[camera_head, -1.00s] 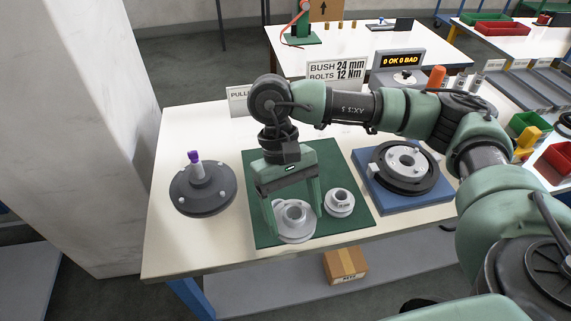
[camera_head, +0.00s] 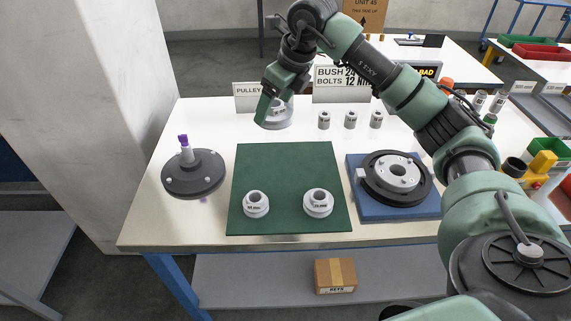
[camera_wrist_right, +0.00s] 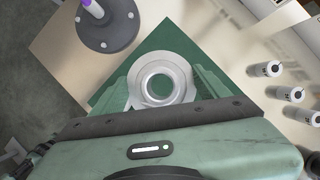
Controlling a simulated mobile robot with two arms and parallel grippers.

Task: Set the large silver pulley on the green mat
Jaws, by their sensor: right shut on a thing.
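The large silver pulley (camera_head: 280,117) is between the fingers of my right gripper (camera_head: 270,108), behind the green mat (camera_head: 283,165) in the head view. My right gripper is shut on it. In the right wrist view the pulley (camera_wrist_right: 160,82) shows its round bore, with fingers at both sides and the mat (camera_wrist_right: 190,45) behind it. It appears raised; its exact height is hard to tell. Two smaller silver pulleys stand on the mat's front part, one left (camera_head: 256,204) and one right (camera_head: 318,203). My left gripper is not in view.
A dark round base with a purple-tipped post (camera_head: 193,172) stands left of the mat. A blue plate (camera_head: 375,205) with a dark disc fixture lies to the right. Several small silver bushings (camera_head: 350,120) stand behind. The mat's back half is bare.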

